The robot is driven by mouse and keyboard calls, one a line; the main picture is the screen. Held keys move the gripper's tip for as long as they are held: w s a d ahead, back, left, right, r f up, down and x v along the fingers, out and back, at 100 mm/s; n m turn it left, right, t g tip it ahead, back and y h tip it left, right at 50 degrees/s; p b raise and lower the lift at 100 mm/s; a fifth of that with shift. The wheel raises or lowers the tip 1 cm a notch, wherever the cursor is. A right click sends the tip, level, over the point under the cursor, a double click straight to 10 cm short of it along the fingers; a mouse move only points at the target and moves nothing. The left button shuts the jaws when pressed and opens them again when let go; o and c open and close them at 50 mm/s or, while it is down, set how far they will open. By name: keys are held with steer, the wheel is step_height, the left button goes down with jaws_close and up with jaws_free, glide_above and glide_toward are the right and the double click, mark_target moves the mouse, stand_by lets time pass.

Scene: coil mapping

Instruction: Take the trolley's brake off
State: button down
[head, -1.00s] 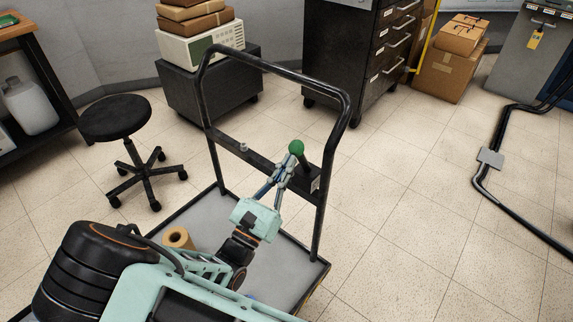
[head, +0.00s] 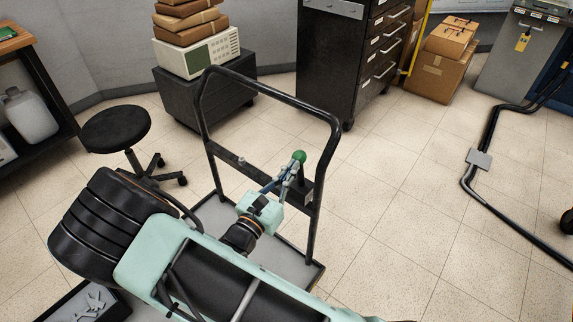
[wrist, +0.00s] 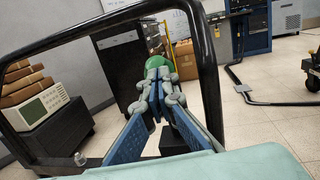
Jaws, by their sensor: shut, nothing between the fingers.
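The trolley has a grey deck (head: 212,211) and a tall black push handle (head: 273,91). Its brake lever is topped by a round green knob (head: 299,157) and rises from a black bracket by the right post, at the crossbar. The knob also shows in the wrist view (wrist: 157,62), just beyond my fingertips. My gripper (head: 287,173) is shut and empty, with its fingertips close against the lever just below the knob. I cannot tell whether they touch. The fingers hide most of the lever shaft in the wrist view (wrist: 154,90).
A black stool (head: 115,128) stands left of the trolley. A dark cabinet with an instrument (head: 205,56) and a drawer cabinet (head: 350,60) stand behind. Black floor cables (head: 485,140) run at the right. The floor right of the trolley is clear.

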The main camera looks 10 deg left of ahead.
mark_target(303, 153)
steer(key=shift+w+d+r+g+p, duration=0.5)
steer(key=shift+w+r+g+p, duration=0.3)
steer(key=shift+p, duration=0.45)
steer(key=w+p, duration=0.1)
steer(key=w+d+g+y+p, duration=0.1)
steer(key=g+p, duration=0.1)
steer(key=shift+w+d+r+m+y+p, duration=0.25)
steer(key=shift+w+d+m+y+p, duration=0.05)
steer(key=shift+w+d+p, duration=0.1)
steer(key=shift+w+d+f+g+y, duration=0.15)
steer(key=shift+w+d+g, duration=0.2)
steer(key=shift+w, duration=0.3)
steer(key=shift+w+d+f+g+y, duration=0.15)
steer(key=shift+w+d+g, duration=0.2)
steer(key=shift+w, duration=0.25)
steer(key=shift+r, duration=0.15)
